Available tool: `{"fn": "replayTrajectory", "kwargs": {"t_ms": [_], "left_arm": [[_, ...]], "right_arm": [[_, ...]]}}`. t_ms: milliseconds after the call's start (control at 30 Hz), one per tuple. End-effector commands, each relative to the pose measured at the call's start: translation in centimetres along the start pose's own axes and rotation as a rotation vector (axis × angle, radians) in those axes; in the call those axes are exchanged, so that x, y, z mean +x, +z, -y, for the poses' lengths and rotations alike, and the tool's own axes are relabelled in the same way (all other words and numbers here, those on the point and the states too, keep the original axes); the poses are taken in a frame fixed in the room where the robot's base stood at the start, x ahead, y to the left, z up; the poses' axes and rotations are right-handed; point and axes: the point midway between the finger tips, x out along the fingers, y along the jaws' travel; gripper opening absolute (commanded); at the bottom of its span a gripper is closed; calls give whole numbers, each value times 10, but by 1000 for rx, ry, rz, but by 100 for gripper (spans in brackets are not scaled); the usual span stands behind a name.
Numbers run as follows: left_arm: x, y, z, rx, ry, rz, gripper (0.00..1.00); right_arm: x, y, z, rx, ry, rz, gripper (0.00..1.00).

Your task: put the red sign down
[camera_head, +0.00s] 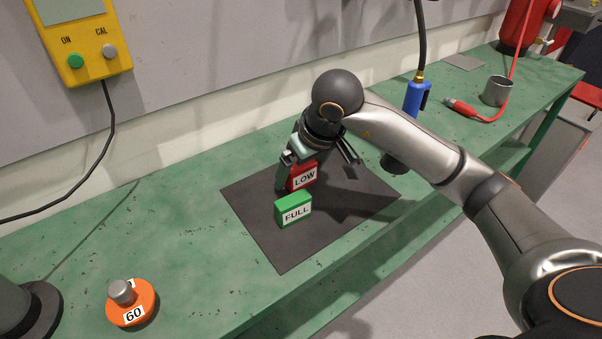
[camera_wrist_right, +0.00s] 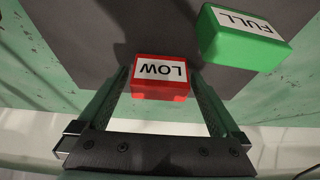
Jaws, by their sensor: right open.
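The red sign (camera_head: 303,178), marked LOW, is on the dark mat (camera_head: 265,240) on the green bench, behind the green sign (camera_head: 293,210) marked FULL. My right gripper (camera_head: 318,170) is open above the mat, with its fingers apart around the red sign. In the right wrist view the red sign (camera_wrist_right: 160,82) lies between the two fingers, with gaps visible at its sides. The green sign (camera_wrist_right: 245,40) is just outside one finger there. My left gripper is not in view.
An orange disc (camera_head: 130,305) marked 60, with a grey knob, is at the front left of the bench. A blue tool (camera_head: 416,97), a grey cup (camera_head: 496,91) and a red cable stand at the back right. A yellow control box (camera_head: 82,40) hangs on the wall. The mat's front is clear.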

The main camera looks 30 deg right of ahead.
Motion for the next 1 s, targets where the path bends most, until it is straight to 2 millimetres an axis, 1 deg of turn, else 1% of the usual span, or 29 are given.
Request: {"fn": "replayTrajectory", "kwargs": {"t_ms": [167, 267, 900, 967, 1000], "left_arm": [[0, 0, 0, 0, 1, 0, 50], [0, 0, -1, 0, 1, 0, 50], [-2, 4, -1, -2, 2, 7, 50], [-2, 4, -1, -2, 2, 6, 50], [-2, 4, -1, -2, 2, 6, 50]], "right_arm": [[0, 0, 0, 0, 0, -1, 100], [0, 0, 0, 0, 0, -1, 90], [-1, -1, 0, 1, 1, -2, 18], [-1, -1, 0, 1, 1, -2, 13], [-1, -1, 0, 1, 1, -2, 13]]}}
